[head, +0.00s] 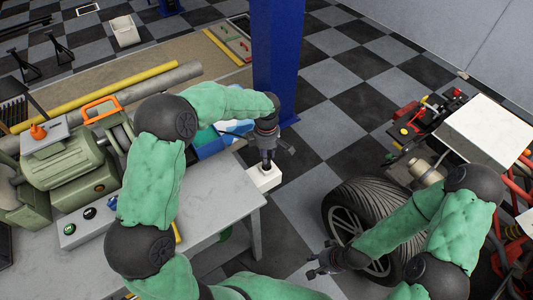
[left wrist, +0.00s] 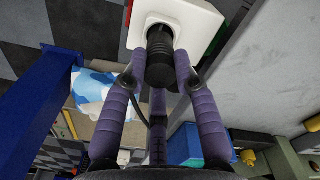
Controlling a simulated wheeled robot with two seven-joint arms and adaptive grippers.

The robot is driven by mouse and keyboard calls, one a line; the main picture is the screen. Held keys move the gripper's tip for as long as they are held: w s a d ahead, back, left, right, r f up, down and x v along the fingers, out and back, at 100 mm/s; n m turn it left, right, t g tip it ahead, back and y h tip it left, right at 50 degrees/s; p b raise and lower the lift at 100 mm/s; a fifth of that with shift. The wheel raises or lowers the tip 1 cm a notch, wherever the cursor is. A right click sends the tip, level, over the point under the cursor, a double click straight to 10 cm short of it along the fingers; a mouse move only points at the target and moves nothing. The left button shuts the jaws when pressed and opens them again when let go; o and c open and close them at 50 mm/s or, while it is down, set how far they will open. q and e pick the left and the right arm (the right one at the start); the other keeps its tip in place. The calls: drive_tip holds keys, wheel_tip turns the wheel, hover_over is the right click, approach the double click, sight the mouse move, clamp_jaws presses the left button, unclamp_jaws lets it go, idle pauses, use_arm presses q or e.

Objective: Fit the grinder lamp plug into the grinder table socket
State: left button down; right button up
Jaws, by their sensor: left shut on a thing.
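The white table socket (head: 264,179) sits at the right edge of the grey workbench. It also shows at the top of the left wrist view (left wrist: 204,22), with a round recess. My left gripper (head: 267,160) is directly over the socket. A dark cord (left wrist: 133,97) runs back from the plug. My right gripper (head: 322,262) is empty, its fingers spread, beside a tyre.
The green bench grinder (head: 75,158) stands on the workbench (head: 190,205), with a button box (head: 88,218) before it. A blue post (head: 277,60) rises behind the socket. A blue bin (head: 208,143) lies left of the post. The tyre (head: 372,215) stands right of the bench.

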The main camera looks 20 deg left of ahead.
use_arm(q)
drive_tip(key=shift+f+b, duration=1.1)
drive_tip(key=shift+f, duration=0.55)
drive_tip(key=c, duration=0.9)
unclamp_jaws()
wheel_tip(320, 180, up, 12)
drive_tip(key=shift+r, duration=0.1)
